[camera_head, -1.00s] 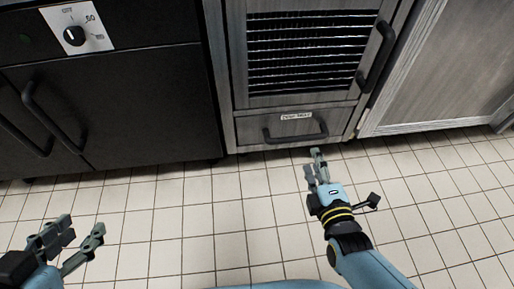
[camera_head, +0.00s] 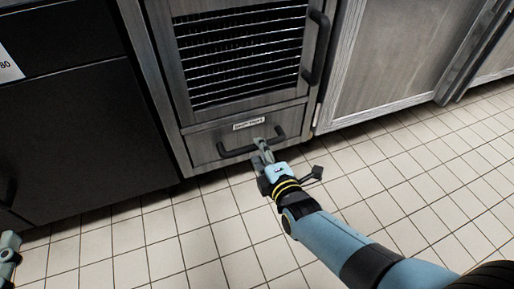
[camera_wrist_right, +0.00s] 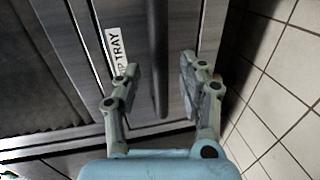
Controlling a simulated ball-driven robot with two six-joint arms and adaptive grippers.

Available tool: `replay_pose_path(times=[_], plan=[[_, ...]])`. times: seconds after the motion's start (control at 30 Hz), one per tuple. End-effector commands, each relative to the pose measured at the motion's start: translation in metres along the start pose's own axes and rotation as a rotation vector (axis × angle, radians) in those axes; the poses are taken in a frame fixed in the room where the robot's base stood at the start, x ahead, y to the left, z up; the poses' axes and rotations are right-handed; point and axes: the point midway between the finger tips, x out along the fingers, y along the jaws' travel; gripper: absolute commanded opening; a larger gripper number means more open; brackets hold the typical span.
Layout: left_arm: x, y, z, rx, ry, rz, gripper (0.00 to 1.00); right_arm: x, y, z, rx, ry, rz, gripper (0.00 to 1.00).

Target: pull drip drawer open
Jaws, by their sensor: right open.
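The drip drawer (camera_head: 200,148) is a low grey metal front under a louvred panel, and it looks shut. It carries a white label, which reads "TRAY" in part in the right wrist view (camera_wrist_right: 118,52). Its dark bar handle (camera_head: 236,152) runs across the front. My right gripper (camera_head: 262,150) is at the handle, over its right part. In the right wrist view the open fingers (camera_wrist_right: 160,80) stand on either side of the handle bar (camera_wrist_right: 158,60), with gaps on both sides. My left gripper (camera_head: 8,255) shows only in part at the left edge; its jaws are unclear.
The louvred panel (camera_head: 240,58) above has a dark vertical handle (camera_head: 316,48) on its right. A black cabinet (camera_head: 80,120) stands left and a grey cabinet (camera_head: 385,60) right. The tiled floor (camera_head: 190,235) in front is clear.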

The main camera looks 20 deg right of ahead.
Motion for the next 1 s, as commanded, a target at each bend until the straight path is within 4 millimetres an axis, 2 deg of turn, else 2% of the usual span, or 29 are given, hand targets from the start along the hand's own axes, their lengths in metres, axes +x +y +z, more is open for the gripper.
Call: replay_pose_path(times=[0.2,0.43,0.6,0.83,0.87,1.0], plan=[[0.018,-0.001,-0.046,0.019,0.195,0.002,0.40,0.016,-0.002,0.000,0.001,0.000,-0.001,0.42],[0.024,-0.002,-0.081,0.033,0.336,0.004,0.40,0.027,-0.001,0.000,0.000,0.000,-0.001,0.42],[0.025,-0.002,-0.091,0.037,0.374,0.005,0.40,0.030,-0.001,0.000,0.000,0.000,0.000,0.42],[0.025,-0.002,-0.092,0.037,0.378,0.005,0.40,0.030,0.000,0.000,0.000,0.000,0.000,0.42],[0.025,-0.002,-0.092,0.037,0.378,0.005,0.40,0.030,0.000,0.000,0.000,0.000,0.000,0.41],[0.025,-0.002,-0.092,0.037,0.378,0.005,0.40,0.030,0.000,0.000,0.000,0.000,0.000,0.22]])
